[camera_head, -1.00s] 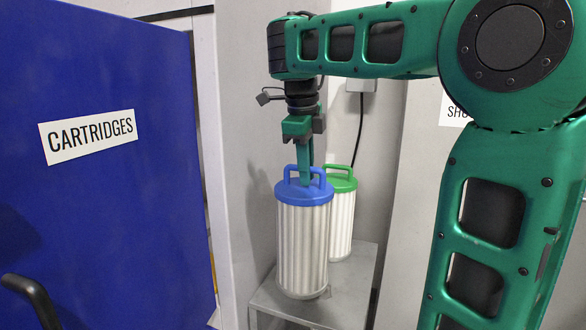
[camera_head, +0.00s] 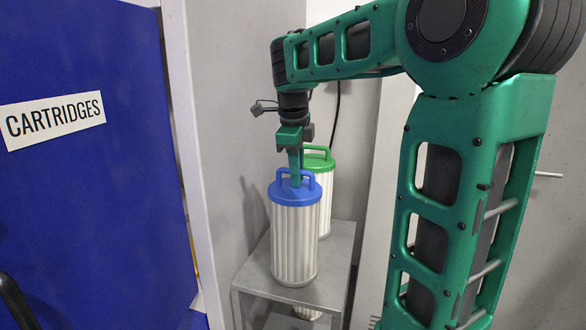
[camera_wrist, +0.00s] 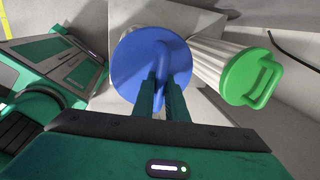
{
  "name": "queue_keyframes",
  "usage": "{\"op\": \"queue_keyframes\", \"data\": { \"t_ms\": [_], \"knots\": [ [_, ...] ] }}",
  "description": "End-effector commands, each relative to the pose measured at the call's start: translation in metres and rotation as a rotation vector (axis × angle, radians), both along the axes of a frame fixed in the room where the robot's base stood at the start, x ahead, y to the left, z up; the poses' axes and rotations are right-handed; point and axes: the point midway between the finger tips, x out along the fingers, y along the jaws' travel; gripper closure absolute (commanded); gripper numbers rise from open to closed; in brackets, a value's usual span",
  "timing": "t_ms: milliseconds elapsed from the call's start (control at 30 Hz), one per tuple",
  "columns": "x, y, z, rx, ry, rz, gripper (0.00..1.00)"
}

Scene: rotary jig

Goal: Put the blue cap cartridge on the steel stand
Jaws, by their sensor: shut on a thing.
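The blue cap cartridge (camera_head: 295,240) is a white pleated cylinder with a blue lid and handle. My gripper (camera_head: 296,176) is shut on that handle from above. The cartridge hangs upright, in front of the green cap cartridge (camera_head: 318,163). In the wrist view my fingers (camera_wrist: 161,92) close on the handle across the blue lid (camera_wrist: 135,75). The steel stand (camera_head: 336,262) is a grey table whose top shows around the cartridge's base. I cannot tell whether the base touches the top. The green cap (camera_wrist: 250,77) also shows close by on the right.
A blue door or panel (camera_head: 80,200) labelled CARTRIDGES stands at the left. A grey wall (camera_head: 235,110) rises close to the stand's left side. A black cable (camera_head: 337,105) hangs behind.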

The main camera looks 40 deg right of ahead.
Motion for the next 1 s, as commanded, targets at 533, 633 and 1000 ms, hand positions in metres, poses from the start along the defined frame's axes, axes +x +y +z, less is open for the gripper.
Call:
{"op": "queue_keyframes", "data": {
  "t_ms": [533,633,1000],
  "knots": [
    [0.0,0.0,-0.001,0.0,0.0,0.001,0.69],
    [0.0,0.0,-0.001,0.0,0.0,0.001,0.69],
    [-0.004,0.007,0.038,-0.001,-0.005,0.001,0.69]
  ]
}}
